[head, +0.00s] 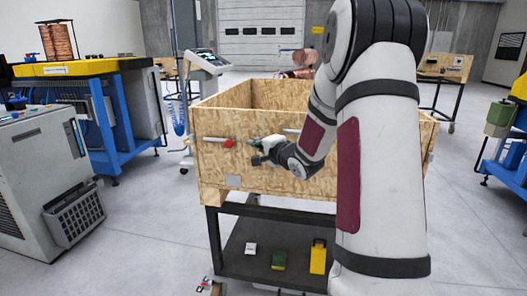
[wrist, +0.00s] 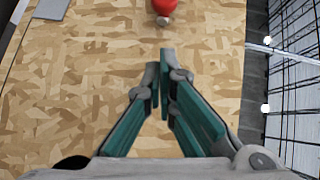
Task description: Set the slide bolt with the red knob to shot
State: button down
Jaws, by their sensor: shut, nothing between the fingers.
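The slide bolt (head: 212,140) is a pale bar lying level on the front of the wooden crate, near its left end. Its red knob (head: 229,143) is at the bar's right end. My gripper (head: 251,143) is just right of the knob, close to the crate's front and apart from the knob. In the wrist view, the red knob (wrist: 164,6) is at the top edge, partly cut off. My gripper's fingertips (wrist: 161,62) are shut and empty, pointing towards the knob with bare wood between.
The crate (head: 222,162) rests on a dark cart (head: 262,243) with small items on its lower shelf. A grey plate (head: 233,181) is on the crate below the knob. Another pale fitting (head: 292,131) is farther right, partly behind my arm. A blue-framed bench (head: 90,85) stands left.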

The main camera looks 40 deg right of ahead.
aim_at(230, 143)
jog(key=w+a, duration=0.1)
jog(key=w+a+f+b, duration=0.1)
jog(key=w, duration=0.1)
jog(key=shift+w, duration=0.25)
jog(key=shift+w+a, duration=0.15)
jog(key=shift+w+a, duration=0.75)
jog(key=shift+w, duration=0.15)
jog(key=shift+w+a, duration=0.7)
jog(key=shift+w, duration=0.2)
